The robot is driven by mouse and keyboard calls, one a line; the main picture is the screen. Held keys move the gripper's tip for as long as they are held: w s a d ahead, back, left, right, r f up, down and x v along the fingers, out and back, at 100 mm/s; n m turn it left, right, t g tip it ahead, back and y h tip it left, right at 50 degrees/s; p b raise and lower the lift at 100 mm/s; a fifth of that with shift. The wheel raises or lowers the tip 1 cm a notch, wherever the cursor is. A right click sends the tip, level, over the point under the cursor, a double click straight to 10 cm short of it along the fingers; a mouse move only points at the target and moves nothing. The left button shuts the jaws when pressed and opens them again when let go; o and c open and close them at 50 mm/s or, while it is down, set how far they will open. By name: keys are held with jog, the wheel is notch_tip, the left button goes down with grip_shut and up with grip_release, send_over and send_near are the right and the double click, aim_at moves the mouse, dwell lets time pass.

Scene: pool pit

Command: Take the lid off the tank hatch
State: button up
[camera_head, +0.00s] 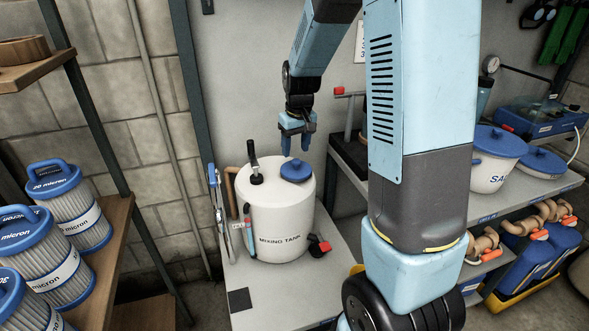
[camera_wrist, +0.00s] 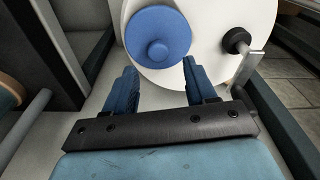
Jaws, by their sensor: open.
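The white mixing tank (camera_head: 275,220) stands upright on a grey bench. A round blue lid (camera_head: 296,170) with a small knob lies on the tank's top, at the right side, covering the hatch. In the wrist view the lid (camera_wrist: 158,36) lies beyond my fingertips, near the middle. My gripper (camera_head: 297,146) is open and empty above the lid, apart from it. In the wrist view both blue fingers of my gripper (camera_wrist: 160,68) are spread, one toward each side of the lid. The hatch opening under the lid is hidden.
A black handle (camera_head: 254,165) rises from the tank's top, left of the lid. A black and red valve (camera_head: 319,245) juts from the tank's lower right. A shelf of blue-capped filters (camera_head: 62,195) stands at left; a white bucket with blue lid (camera_head: 490,175) stands on the right shelf.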

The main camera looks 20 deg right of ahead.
aim_at(296, 160)
jog(key=f, duration=0.3)
jog(key=shift+s+d+f, duration=0.1)
jog(key=shift+s+f, duration=0.1)
jog(key=shift+f, duration=0.1)
jog(key=shift+w+f, duration=0.1)
jog(key=shift+f, duration=0.5)
grip_shut()
